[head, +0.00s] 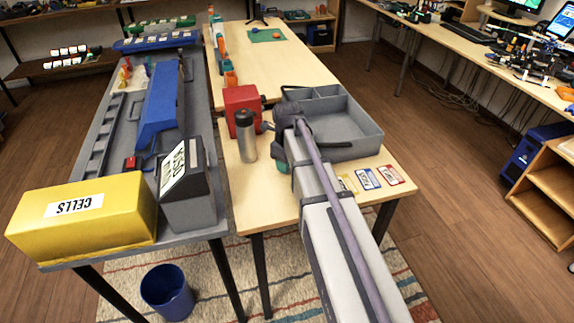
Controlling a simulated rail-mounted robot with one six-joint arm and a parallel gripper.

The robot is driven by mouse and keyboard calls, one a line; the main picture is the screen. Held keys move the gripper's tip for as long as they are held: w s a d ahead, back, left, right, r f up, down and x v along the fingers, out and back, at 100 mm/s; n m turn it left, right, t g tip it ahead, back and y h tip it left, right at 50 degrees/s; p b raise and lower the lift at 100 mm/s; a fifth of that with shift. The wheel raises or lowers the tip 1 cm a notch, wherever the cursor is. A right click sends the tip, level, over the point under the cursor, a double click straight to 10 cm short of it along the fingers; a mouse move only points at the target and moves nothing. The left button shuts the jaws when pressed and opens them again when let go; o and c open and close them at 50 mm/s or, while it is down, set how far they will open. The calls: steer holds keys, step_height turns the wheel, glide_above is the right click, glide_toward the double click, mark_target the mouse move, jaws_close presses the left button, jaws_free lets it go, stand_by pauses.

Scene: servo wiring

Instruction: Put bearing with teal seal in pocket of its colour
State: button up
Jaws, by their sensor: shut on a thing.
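My arm reaches in from the lower right. My gripper (288,113) is the dark end of the arm, at the near left side of the grey compartment tray (364,143). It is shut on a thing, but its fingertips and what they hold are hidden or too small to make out. A small teal patch (283,167) shows beside my arm, low over the table; I cannot tell whether it is the bearing's seal or part of something else. No bearing can be picked out clearly. No teal pocket can be made out.
A red box (242,108) and a grey bottle (246,136) stand left of my arm. Coloured cards (367,178) lie at the table's front right. A yellow CELLS bin (85,215) and a grey bin (190,195) stand on the left bench. The far tabletop is mostly clear around a green mat (268,35).

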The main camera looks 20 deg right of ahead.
steer(key=shift+f, duration=0.25)
steer(key=o, duration=1)
steer(key=shift+r, duration=0.1)
step_height(320, 180, up, 13)
steer(key=p, duration=1.3)
steer(key=s+a+n, duration=0.3)
steer(key=s+n, duration=0.2)
steer(key=n, duration=0.4)
steer(key=s+a+n, duration=0.3)
steer(key=s+n, duration=0.3)
steer(key=n, duration=0.4)
steer(key=s+a+n, duration=0.3)
steer(key=s+n, duration=0.3)
steer(key=n, duration=0.4)
steer(key=shift+a+f+b, duration=0.3)
steer(key=shift+a+b, duration=0.05)
steer(key=shift+a, duration=0.05)
steer(key=shift+o, duration=0.4)
